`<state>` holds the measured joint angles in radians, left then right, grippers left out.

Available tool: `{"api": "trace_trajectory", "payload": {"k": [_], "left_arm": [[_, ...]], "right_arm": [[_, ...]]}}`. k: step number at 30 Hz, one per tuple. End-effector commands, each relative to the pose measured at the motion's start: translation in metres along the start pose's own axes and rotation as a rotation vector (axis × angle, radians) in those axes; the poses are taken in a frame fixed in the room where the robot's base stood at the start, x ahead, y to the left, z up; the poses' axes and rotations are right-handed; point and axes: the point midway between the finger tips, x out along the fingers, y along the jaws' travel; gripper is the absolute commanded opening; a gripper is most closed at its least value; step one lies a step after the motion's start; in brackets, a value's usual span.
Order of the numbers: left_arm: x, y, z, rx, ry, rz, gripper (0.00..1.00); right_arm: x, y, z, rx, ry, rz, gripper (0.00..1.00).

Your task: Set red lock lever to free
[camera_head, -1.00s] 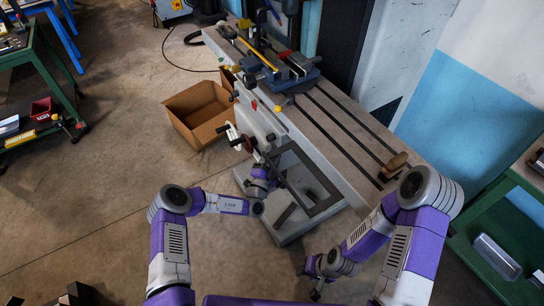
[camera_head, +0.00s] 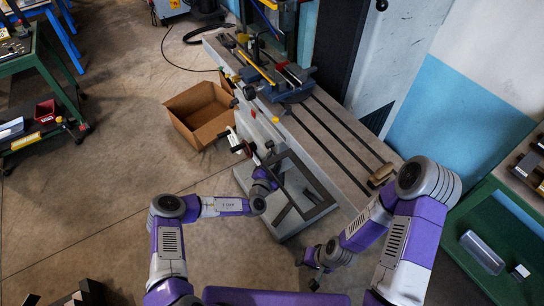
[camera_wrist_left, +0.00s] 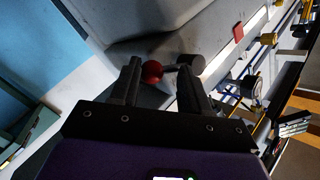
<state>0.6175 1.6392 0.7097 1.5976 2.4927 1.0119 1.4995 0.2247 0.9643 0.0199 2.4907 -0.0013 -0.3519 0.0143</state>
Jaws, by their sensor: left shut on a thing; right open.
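The red lock lever shows in the left wrist view as a round red knob (camera_wrist_left: 152,71) on a short dark rod against the grey machine. My left gripper (camera_wrist_left: 158,76) has its two dark fingers on either side of this knob and is shut on it. In the head view my left gripper (camera_head: 270,168) is at the front side of the machine, and the knob cannot be made out there. My right gripper (camera_head: 314,279) is open and empty, low over the floor in front of the machine base.
The machine table (camera_head: 335,130) with long slots runs to the back, bearing a blue vise (camera_head: 290,82). A handwheel (camera_head: 243,147) is near my left gripper. An open cardboard box (camera_head: 200,115) stands on the floor. A green cart (camera_head: 510,240) is at right.

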Motion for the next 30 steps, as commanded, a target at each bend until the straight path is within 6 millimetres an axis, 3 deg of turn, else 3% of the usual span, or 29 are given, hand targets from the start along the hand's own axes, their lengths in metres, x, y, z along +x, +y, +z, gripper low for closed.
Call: {"api": "trace_trajectory", "payload": {"k": [1,5,17,18,22,30], "left_arm": [[-0.0002,-0.0046,-0.0038,-0.018,-0.015,0.009,0.00],[-0.0009,-0.0046,-0.0048,-0.052,-0.034,0.027,0.00],[-0.0010,-0.0030,-0.0034,-0.066,-0.042,0.034,0.00],[-0.0010,-0.0030,-0.0034,-0.066,-0.042,0.034,0.50],[-0.0011,-0.0029,-0.0038,-0.066,-0.041,0.034,0.70],[-0.0015,-0.0024,-0.0045,-0.066,-0.040,0.035,0.72]], "right_arm": [[-0.0098,-0.0037,0.0004,0.000,0.000,0.000,0.43],[-0.0172,-0.0064,0.0008,0.000,0.000,0.000,0.43],[-0.0176,-0.0065,0.0009,0.000,0.000,0.000,0.43],[-0.0176,-0.0065,0.0009,0.000,0.000,0.000,0.43],[-0.0177,-0.0065,0.0009,0.000,0.000,0.000,0.43],[-0.0178,-0.0066,0.0009,0.000,0.000,0.000,0.43]]}}
